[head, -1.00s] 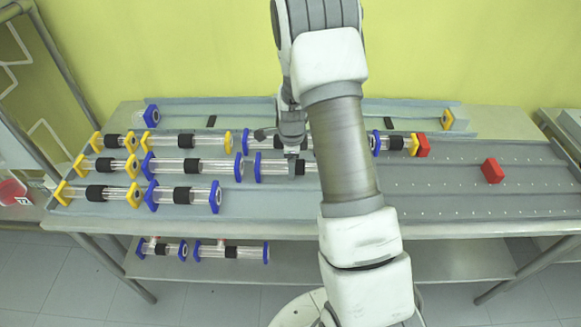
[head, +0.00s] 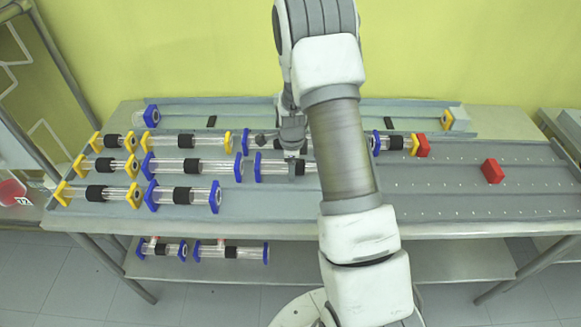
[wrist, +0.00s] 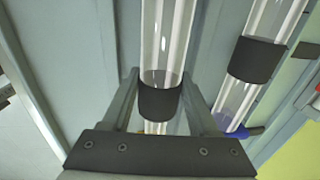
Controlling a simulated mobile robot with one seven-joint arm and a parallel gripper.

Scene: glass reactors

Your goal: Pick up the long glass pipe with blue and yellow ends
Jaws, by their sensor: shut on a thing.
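My gripper (head: 291,172) reaches down over the pipe rack and is shut on a clear glass pipe (head: 270,167). In the head view this pipe has a blue left end, and my arm hides its right end, so I cannot tell that end's colour. In the wrist view the fingers (wrist: 160,105) lie on either side of the held pipe's black sleeve (wrist: 160,102), with clear glass tube running beyond it. I cannot see clear space under the pipe. A shorter pipe with a blue left end and a yellow right end (head: 395,143) lies right of my arm.
A neighbouring pipe (wrist: 245,65) runs close beside the held one in the wrist view. Several other pipes fill the rack's left side, and a back channel has a blue end piece (head: 151,115). Red blocks (head: 492,171) sit to the right, where the rack is mostly bare.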

